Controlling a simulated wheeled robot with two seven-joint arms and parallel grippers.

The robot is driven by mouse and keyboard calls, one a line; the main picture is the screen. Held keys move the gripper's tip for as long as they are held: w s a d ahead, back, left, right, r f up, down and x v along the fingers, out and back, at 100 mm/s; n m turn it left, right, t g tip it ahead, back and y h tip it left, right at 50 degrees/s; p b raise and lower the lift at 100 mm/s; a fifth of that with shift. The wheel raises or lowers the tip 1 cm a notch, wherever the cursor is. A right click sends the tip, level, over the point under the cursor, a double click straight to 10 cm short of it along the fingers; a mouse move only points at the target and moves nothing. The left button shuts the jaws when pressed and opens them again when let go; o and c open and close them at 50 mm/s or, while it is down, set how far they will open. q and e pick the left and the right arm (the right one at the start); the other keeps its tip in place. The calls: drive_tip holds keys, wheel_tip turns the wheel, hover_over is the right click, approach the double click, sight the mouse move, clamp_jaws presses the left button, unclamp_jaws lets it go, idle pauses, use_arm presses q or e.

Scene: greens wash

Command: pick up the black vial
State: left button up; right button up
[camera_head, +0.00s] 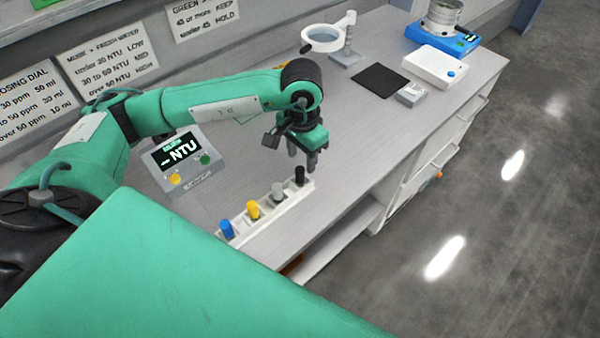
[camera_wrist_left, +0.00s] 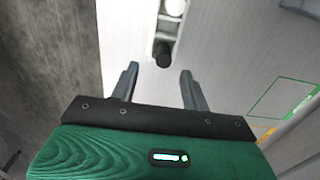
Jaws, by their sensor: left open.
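The black vial (camera_head: 300,175) stands upright at the far right end of a white rack (camera_head: 262,225) near the bench's front edge. In the left wrist view the black vial (camera_wrist_left: 163,56) shows at the near end of the rack, ahead of and between the fingertips. My left gripper (camera_head: 302,163) is open and empty above the vial, pointing down. It also shows in the left wrist view (camera_wrist_left: 159,75), with the fingers apart. The vial does not appear to be between the fingers. My right gripper is not in view.
The rack also holds a blue vial (camera_head: 226,229), a yellow vial (camera_head: 253,210) and a grey one (camera_head: 278,192). The NTU meter (camera_head: 184,162) stands left of my gripper. A magnifier (camera_head: 325,38), dark mat (camera_head: 380,80) and white device (camera_head: 434,67) are farther back. Bench between is clear.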

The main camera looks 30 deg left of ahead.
sight(300, 169)
use_arm(q)
drive_tip(key=shift+a+f+p, duration=0.1)
drive_tip(key=shift+f+p, duration=0.5)
drive_tip(key=shift+f, duration=0.1)
drive_tip(key=f+p, duration=0.1)
drive_tip(key=f, duration=0.2)
drive_tip(key=shift+a+f+p, duration=0.15)
drive_tip(key=shift+a+p, duration=0.05)
drive_tip(key=shift+p, duration=0.15)
drive_tip(key=shift+f, duration=0.5)
drive_tip(key=shift+w, duration=0.1)
drive_tip(key=shift+c, duration=1.1)
clamp_jaws()
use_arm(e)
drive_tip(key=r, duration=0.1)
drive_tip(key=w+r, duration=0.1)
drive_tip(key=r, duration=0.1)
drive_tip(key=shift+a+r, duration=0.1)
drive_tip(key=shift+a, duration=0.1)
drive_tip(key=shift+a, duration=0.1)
